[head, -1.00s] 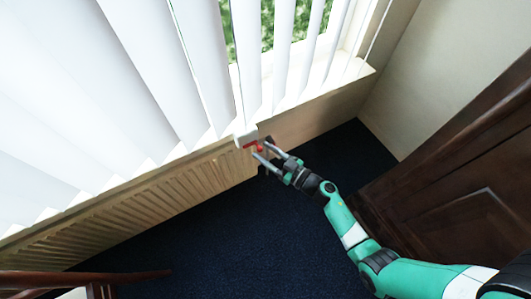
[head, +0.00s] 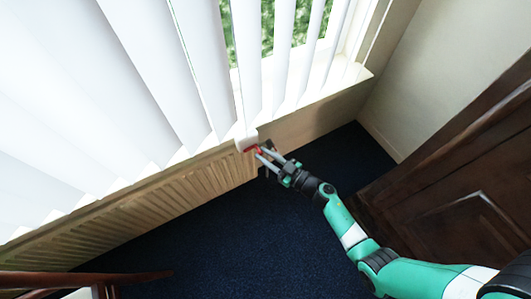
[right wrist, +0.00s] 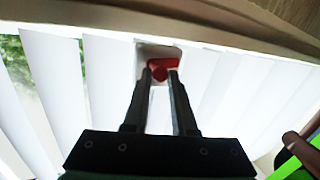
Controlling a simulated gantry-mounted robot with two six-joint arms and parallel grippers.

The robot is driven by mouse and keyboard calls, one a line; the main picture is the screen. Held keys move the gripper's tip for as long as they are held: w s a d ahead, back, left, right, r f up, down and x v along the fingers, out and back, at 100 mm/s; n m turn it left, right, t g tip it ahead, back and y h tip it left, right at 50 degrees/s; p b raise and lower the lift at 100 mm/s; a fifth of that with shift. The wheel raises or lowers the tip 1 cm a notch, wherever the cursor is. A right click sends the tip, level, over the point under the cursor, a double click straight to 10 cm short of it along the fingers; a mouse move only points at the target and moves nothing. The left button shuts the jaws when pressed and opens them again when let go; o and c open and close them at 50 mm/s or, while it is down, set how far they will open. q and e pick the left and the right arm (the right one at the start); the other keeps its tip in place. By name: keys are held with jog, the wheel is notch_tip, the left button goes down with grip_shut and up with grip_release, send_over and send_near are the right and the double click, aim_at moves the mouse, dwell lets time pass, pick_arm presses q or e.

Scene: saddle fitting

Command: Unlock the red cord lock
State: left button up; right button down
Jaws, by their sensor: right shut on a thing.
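The red cord lock (head: 251,149) is a small red part at the lower end of a white housing (head: 246,139), by the bottom edge of the blinds. In the right wrist view the red lock (right wrist: 163,67) shows against the pale housing (right wrist: 147,51). My right gripper (head: 262,152) reaches it from the lower right. In the right wrist view my right gripper (right wrist: 160,74) has its two fingertips closed on the red lock, one on each side. The fingertips hide part of the lock. My left gripper is in no view.
White vertical blind slats (head: 150,70) hang before the window. A ribbed beige radiator (head: 150,208) runs below them. A dark wooden door (head: 470,200) stands at the right, near my right arm. The dark blue carpet (head: 220,245) is clear. A wooden rail (head: 90,277) is at lower left.

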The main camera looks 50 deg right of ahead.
aim_at(261, 153)
jog(key=r+n+g+p, duration=0.1)
jog(key=n+p, duration=0.1)
jog(key=p, duration=0.1)
jog(key=a+r+n+g+h+p, duration=0.1)
jog(key=n+p, duration=0.1)
jog(key=p, duration=0.2)
jog(key=r+n+p, duration=0.1)
jog(key=n+p, duration=0.1)
jog(key=p, duration=0.1)
jog(key=shift+w+a+r+g+h+p, duration=0.2)
jog(key=shift+w+a+g+h+p, duration=0.1)
jog(key=shift+g+p, duration=0.1)
jog(key=shift+w+a+r+n+g+h+p, duration=0.15)
jog(key=shift+a+n+g+h+p, duration=0.25)
jog(key=shift+n, duration=0.5)
jog(key=shift+w+a+r+n+g+h+p, duration=0.15)
jog(key=shift+a+n+h+p, duration=0.3)
jog(key=shift+n, duration=0.45)
jog(key=shift+d+f, duration=0.1)
jog(key=c, duration=0.7)
grip_release()
jog(key=shift+c, duration=0.2)
